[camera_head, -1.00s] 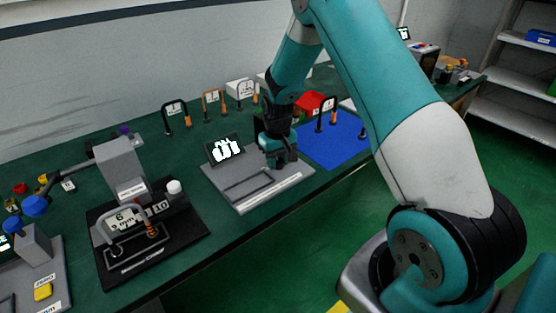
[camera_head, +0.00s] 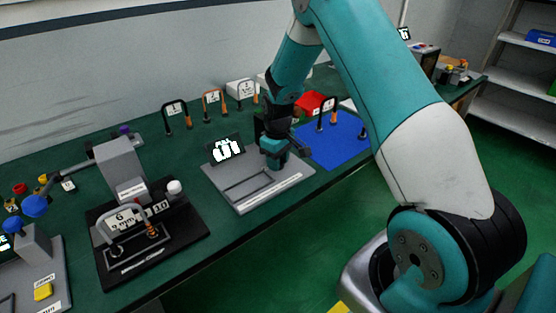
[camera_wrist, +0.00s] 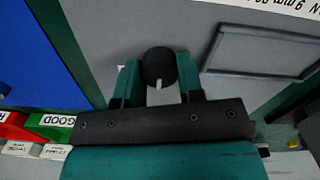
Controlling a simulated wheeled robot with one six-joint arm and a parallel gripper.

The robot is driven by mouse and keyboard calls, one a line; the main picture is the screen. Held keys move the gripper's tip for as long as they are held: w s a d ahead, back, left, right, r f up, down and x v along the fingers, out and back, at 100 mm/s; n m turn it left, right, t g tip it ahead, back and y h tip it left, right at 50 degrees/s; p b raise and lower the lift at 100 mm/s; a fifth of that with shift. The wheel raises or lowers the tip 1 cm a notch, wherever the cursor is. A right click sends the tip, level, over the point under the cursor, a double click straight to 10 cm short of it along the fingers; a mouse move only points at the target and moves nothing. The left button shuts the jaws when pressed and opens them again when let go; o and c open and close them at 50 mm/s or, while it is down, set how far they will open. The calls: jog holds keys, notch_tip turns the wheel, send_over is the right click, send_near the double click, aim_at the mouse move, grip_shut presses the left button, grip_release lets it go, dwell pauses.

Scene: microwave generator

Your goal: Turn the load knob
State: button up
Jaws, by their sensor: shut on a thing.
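The load knob (camera_wrist: 159,64) is a round black knob with a white pointer mark, on the grey panel (camera_wrist: 205,18) of a bench device. In the wrist view my gripper (camera_wrist: 157,72) has one teal finger on each side of the knob and is shut on it. The white mark points down toward the gripper's palm. In the head view my gripper (camera_head: 277,160) is low over the right end of the grey device (camera_head: 240,205), and it hides the knob. A tilted dark display (camera_head: 226,149) with white figures stands at the device's back.
A black microwave bench unit (camera_head: 150,245) stands to the left. Several black and orange loops (camera_head: 213,102) stand behind. A blue mat (camera_head: 335,150) lies to the right with a loop on it. Red and green bins (camera_wrist: 42,122) show in the wrist view.

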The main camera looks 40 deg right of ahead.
jog(key=shift+r, duration=0.1)
jog(key=o, duration=0.9)
notch_tip(320, 180, up, 17)
jog(key=shift+r+b, duration=0.15)
jog(key=shift+b, duration=0.65)
jog(key=s+a+r+n+y, duration=0.1)
jog(key=s+a+r, duration=0.1)
jog(key=s+a, duration=0.4)
jog(key=s+a+r+n, duration=0.1)
jog(key=s+a+r, duration=0.2)
jog(key=a, duration=0.5)
jog(key=s+a+y, duration=0.1)
jog(key=s+a, duration=0.2)
jog(key=s, duration=0.3)
jog(key=s+a+n+y, duration=0.1)
jog(key=s+a, duration=0.2)
jog(key=s, duration=0.4)
jog(key=s+a+y, duration=0.1)
jog(key=s+a, duration=0.3)
jog(key=s, duration=0.2)
jog(key=shift+s+a+r+n, duration=0.1)
jog(key=shift+s+r+n, duration=0.05)
jog(key=shift+r+n, duration=0.15)
